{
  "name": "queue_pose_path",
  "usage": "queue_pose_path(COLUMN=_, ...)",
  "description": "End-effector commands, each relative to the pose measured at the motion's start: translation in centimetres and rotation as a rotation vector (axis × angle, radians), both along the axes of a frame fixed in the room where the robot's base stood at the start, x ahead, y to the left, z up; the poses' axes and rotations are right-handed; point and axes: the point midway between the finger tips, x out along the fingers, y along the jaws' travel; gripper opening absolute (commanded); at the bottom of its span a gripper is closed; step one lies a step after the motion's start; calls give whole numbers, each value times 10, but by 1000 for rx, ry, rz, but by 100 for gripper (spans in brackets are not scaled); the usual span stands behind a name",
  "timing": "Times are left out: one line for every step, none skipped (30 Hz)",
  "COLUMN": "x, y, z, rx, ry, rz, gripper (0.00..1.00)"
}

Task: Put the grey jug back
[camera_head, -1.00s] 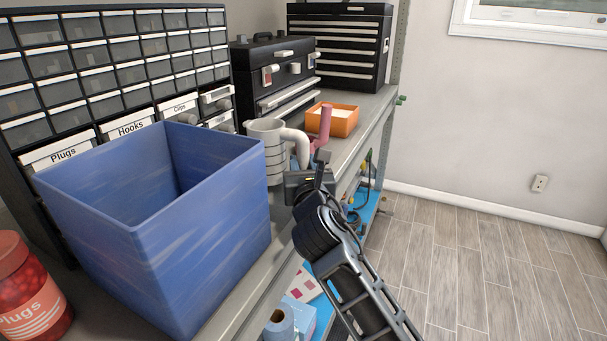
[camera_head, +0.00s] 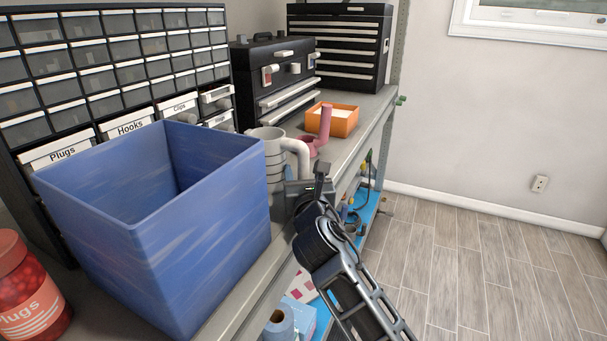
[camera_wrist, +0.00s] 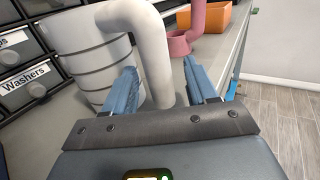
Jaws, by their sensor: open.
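The grey jug (camera_head: 273,150) stands upright on the shelf just behind the right corner of the blue bin, which hides part of its lower body. In the wrist view the ribbed jug body (camera_wrist: 92,55) fills the left side, with its thick handle (camera_wrist: 152,45) arching toward me. My gripper (camera_wrist: 163,78) is open, with one blue finger on either side of the handle's lower part. The left finger lies between handle and body. In the head view my gripper (camera_head: 297,183) is at the jug's near right side, its fingers mostly hidden.
A large blue bin (camera_head: 205,240) stands at the near left. A pink pipe-like object (camera_head: 324,125) and an orange box (camera_head: 343,123) sit just beyond the jug. Drawer cabinets (camera_head: 120,75) line the back. A red jar (camera_head: 28,300) is at lower left. The shelf's front edge is close.

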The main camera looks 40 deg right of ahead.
Motion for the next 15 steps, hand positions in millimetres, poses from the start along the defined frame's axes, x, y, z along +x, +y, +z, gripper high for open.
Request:
queue_pose_path(x=0, y=0, z=2, rx=-1, ry=-1, rz=0, gripper=57)
queue_pose_path(x=0, y=0, z=3, rx=-1, ry=-1, rz=-1, gripper=57)
queue_pose_path(x=-1, y=1, z=2, rx=1, ry=-1, rz=0, gripper=57)
queue_pose_path(x=-3, y=3, z=2, rx=2, ry=0, rz=0, gripper=57)
queue_pose_path(x=-5, y=5, z=1, rx=3, ry=-1, rz=1, gripper=57)
queue_pose_path(x=-8, y=7, z=1, rx=4, ry=-2, rz=1, gripper=57)
queue_pose_path(x=-11, y=10, z=0, rx=4, ry=-1, rz=1, gripper=57)
queue_pose_path(x=-14, y=13, z=0, rx=4, ry=-1, rz=1, gripper=57)
queue_pose_path(x=-19, y=16, z=0, rx=6, ry=-1, rz=1, gripper=57)
queue_pose_path(x=-23, y=19, z=-1, rx=6, ry=-1, rz=0, gripper=57)
queue_pose_path(x=-27, y=21, z=-1, rx=4, ry=-1, rz=-1, gripper=57)
queue_pose_path(x=-32, y=27, z=-2, rx=6, ry=-2, rz=2, gripper=57)
queue_pose_path(x=-36, y=30, z=-2, rx=6, ry=-2, rz=2, gripper=57)
queue_pose_path(x=-40, y=33, z=-2, rx=5, ry=-1, rz=1, gripper=57)
queue_pose_path(x=-46, y=37, z=-2, rx=6, ry=-1, rz=1, gripper=57)
